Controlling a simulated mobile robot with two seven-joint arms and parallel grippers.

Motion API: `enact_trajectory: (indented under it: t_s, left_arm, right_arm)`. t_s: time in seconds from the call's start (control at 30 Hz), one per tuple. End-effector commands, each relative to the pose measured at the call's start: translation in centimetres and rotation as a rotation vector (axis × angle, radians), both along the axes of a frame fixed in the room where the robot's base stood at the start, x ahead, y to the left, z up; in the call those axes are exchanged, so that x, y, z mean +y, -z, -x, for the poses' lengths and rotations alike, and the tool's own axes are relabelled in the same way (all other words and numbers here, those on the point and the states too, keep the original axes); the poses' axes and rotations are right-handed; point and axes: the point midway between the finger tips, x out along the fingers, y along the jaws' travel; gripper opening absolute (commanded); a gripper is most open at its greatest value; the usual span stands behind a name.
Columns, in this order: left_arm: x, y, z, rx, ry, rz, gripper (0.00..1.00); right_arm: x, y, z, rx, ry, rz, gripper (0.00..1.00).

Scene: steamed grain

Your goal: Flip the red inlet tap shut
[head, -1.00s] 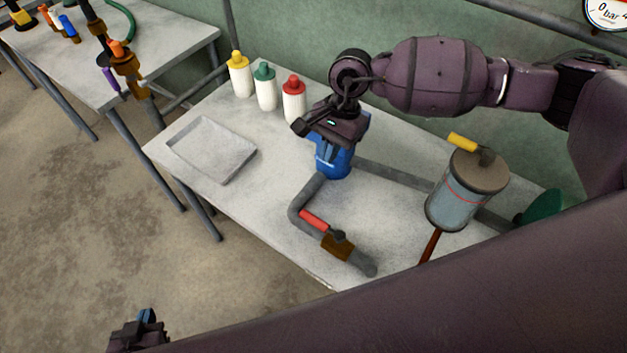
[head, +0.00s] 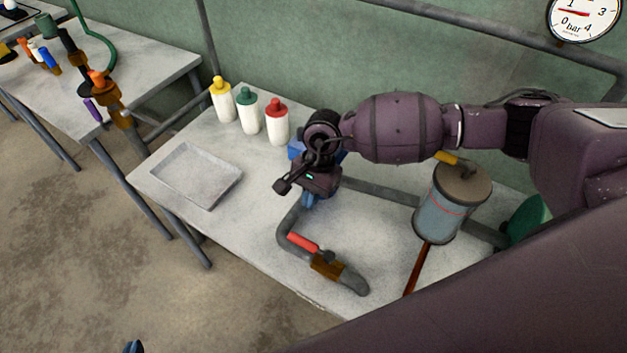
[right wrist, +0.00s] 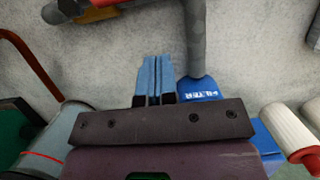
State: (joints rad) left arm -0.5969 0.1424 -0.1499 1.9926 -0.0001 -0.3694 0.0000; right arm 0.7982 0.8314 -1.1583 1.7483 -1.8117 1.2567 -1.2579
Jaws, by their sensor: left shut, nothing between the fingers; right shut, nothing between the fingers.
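The red tap handle (head: 303,242) lies along the grey pipe, beside its brass valve body (head: 326,265), near the table's front edge. Part of the red handle shows at the top left of the right wrist view (right wrist: 112,3). My right gripper (head: 309,203) is shut and empty, behind the handle and apart from it, above the pipe bend. Its blue fingers (right wrist: 155,72) point toward the pipe side in the right wrist view. The blue filter (right wrist: 198,90) is beside them, mostly hidden behind the gripper in the head view. My left gripper (head: 133,347) barely shows at the bottom edge, away from the table.
A clear canister (head: 440,215) with a yellow-handled lid stands right of the pipe. A grey tray (head: 190,180) lies at the left. Bottles with yellow, green and red (head: 277,122) caps stand at the back. A pressure gauge (head: 583,18) hangs on the wall.

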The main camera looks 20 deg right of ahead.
Motion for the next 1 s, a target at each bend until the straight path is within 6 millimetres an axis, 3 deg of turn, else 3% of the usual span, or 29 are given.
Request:
enact_trajectory:
  t_s: [0.13, 0.43, 1.0]
  left_arm:
    - [0.0, 0.0, 0.0, 0.0, 0.0, 0.0, 0.0]
    - [0.0, -1.0, -0.1, -0.006, 0.0, 0.0, 0.0]
    - [0.1, -0.7, 0.3, 0.002, -0.002, 0.0, 0.0]
  right_arm:
    - [0.7, 2.5, 0.5, 0.002, 0.0, -0.001, 0.0]
    - [3.3, 2.7, 2.5, -0.003, -0.001, 0.0, 0.0]
    - [3.7, 2.9, 2.8, -0.003, -0.009, 0.001, 0.0]
